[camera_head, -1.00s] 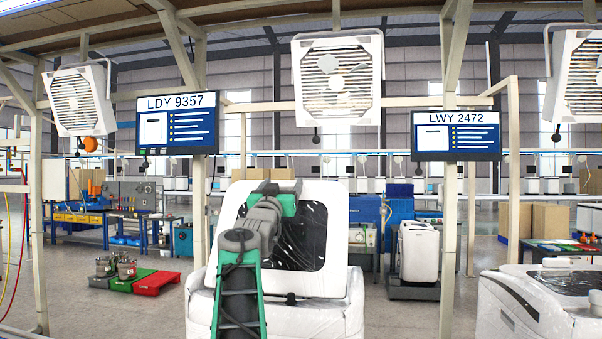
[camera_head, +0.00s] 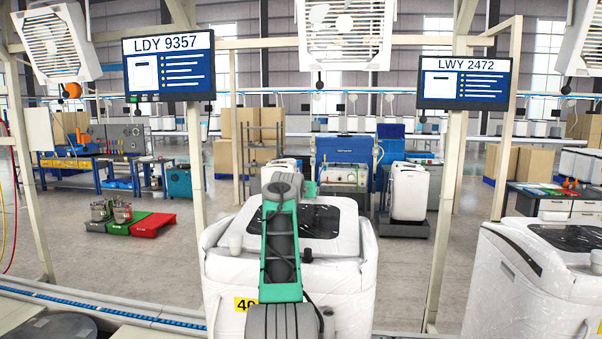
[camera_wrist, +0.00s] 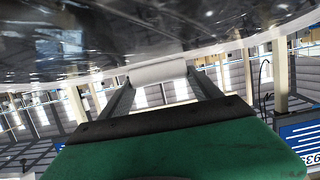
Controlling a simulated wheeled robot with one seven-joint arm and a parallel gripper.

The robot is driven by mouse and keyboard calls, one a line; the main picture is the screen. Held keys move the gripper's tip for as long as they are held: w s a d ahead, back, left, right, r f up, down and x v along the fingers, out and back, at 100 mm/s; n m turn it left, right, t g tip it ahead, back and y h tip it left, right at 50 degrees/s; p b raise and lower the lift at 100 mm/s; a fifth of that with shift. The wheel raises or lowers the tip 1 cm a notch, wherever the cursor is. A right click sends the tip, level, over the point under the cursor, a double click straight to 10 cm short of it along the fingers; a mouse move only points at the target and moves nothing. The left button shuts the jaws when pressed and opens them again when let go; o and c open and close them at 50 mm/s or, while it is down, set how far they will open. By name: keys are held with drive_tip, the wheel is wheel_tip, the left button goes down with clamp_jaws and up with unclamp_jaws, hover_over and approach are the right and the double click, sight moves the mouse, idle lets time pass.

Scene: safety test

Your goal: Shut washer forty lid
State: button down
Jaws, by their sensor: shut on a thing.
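The washer marked 40 (camera_head: 222,272) stands in the middle of the head view, white, its number on a yellow label partly hidden by my arm. Its white lid (camera_head: 345,232) with a dark window (camera_head: 320,221) lies low over the top, close to flat; I cannot tell whether a gap is left beneath it. My arm reaches across the lid, hiding my fingertips in the head view. In the wrist view my gripper (camera_wrist: 160,86) is shut on a white, rounded lid grip (camera_wrist: 158,72). The glossy dark underside or window of the lid (camera_wrist: 90,35) fills the top.
Another white washer (camera_head: 530,275) stands at the right, apart from this one. Wooden posts (camera_head: 448,200) carry the screens LDY 9357 (camera_head: 169,65) and LWY 2472 (camera_head: 464,78). A blue-edged conveyor rail (camera_head: 110,308) runs at the front left.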

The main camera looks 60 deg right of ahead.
sight(302, 201)
drive_tip(key=shift+w+d+f+g+y, duration=0.15)
drive_tip(key=shift+f+y, duration=0.1)
drive_tip(key=shift+f, duration=0.4)
drive_tip(key=shift+s+d+f+g+y, duration=0.1)
drive_tip(key=shift+f+y, duration=0.1)
drive_tip(key=shift+f, duration=0.45)
drive_tip(key=shift+w+d+f+g+y, duration=0.15)
drive_tip(key=shift+f+y, duration=0.1)
drive_tip(key=shift+f, duration=0.4)
drive_tip(key=shift+a, duration=0.1)
drive_tip(key=shift+c, duration=0.6)
unclamp_jaws()
drive_tip(key=shift+s, duration=0.1)
drive_tip(key=shift+a, duration=0.1)
drive_tip(key=b+v, duration=0.5)
drive_tip(key=v, duration=0.2)
drive_tip(key=shift+s, duration=0.15)
drive_tip(key=shift+s+a+r, duration=0.1)
drive_tip(key=shift+a+r, duration=0.1)
